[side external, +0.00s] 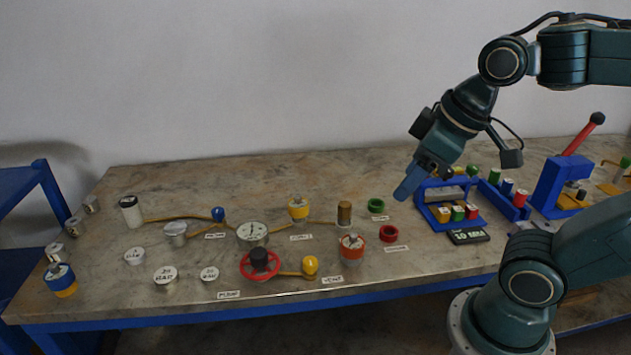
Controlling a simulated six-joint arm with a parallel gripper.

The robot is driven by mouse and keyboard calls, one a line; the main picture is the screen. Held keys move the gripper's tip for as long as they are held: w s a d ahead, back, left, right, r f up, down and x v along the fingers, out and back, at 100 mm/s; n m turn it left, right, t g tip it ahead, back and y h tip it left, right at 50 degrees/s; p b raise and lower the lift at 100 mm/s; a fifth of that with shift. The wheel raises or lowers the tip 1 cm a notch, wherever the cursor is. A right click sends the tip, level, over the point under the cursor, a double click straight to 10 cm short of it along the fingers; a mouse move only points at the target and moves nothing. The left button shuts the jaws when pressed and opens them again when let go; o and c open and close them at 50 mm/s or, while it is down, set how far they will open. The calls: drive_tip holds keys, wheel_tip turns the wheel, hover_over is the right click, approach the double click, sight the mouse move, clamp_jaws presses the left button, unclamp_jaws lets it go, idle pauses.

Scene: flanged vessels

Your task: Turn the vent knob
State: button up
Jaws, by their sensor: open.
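The vent knob, a yellow rounded knob (310,264), stands at the front middle of the table at the end of a short brass-coloured pipe. A small white label (332,279) beside it appears to read VENT. My gripper (404,190) has blue fingers and hangs tilted down to the left, above the table and well to the right of and behind the knob. It is open and appears to hold nothing. The gap between the fingers is hard to see from this side.
A red handwheel (261,266) is left of the knob, and an orange-banded vessel (352,247) is close on its right. A gauge (252,234) and a brown cylinder (344,213) stand behind. A blue frame with blocks (447,203) is right of my gripper.

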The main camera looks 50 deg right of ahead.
drive_tip(key=w+f+n+g, duration=0.35)
drive_tip(key=w+n, duration=0.45)
drive_tip(key=w, duration=0.3)
drive_tip(key=n+g, duration=0.2)
drive_tip(key=n, duration=0.6)
hover_over(310, 260)
wheel_tip(310, 260, down, 11)
drive_tip(key=shift+t, duration=0.25)
drive_tip(key=shift+f, duration=0.1)
drive_tip(key=shift+f, duration=6.8)
drive_tip(key=shift+c, duration=0.4)
drive_tip(key=c, duration=0.9)
